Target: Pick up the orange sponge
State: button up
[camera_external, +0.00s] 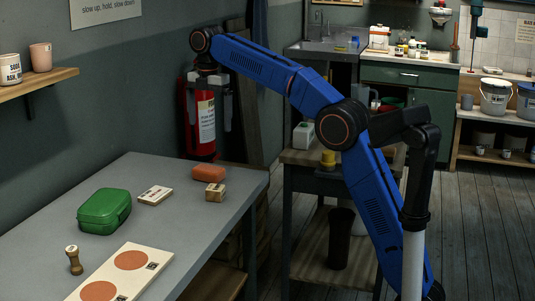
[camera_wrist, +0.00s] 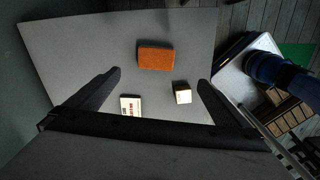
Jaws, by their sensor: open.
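The orange sponge (camera_external: 208,172) lies flat on the grey table near its far end. In the wrist view the sponge (camera_wrist: 155,58) shows whole, just beyond the fingertips and centred between them. My gripper (camera_external: 206,125) hangs pointing down, well above the table's far end, with its fingers spread. In the wrist view my gripper (camera_wrist: 159,77) is open and nothing is between its fingers. It does not touch the sponge.
A small wooden block (camera_external: 215,190) and a white labelled block (camera_external: 155,195) lie near the sponge. A green case (camera_external: 104,211), a wooden stamp (camera_external: 74,260) and a board with orange discs (camera_external: 118,277) are nearer. A red fire extinguisher (camera_external: 201,142) stands by the wall.

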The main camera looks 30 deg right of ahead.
jog(key=a, duration=0.1)
send_over(208, 168)
jog(key=shift+n, duration=0.3)
jog(key=f, duration=1.2)
jog(key=shift+s+a, duration=0.1)
jog(key=shift+s, duration=0.15)
jog(key=shift+w+f, duration=0.15)
jog(key=shift+f, duration=1.3)
jog(key=shift+w+f, duration=0.1)
jog(key=shift+f, duration=1.3)
jog(key=c, duration=1.1)
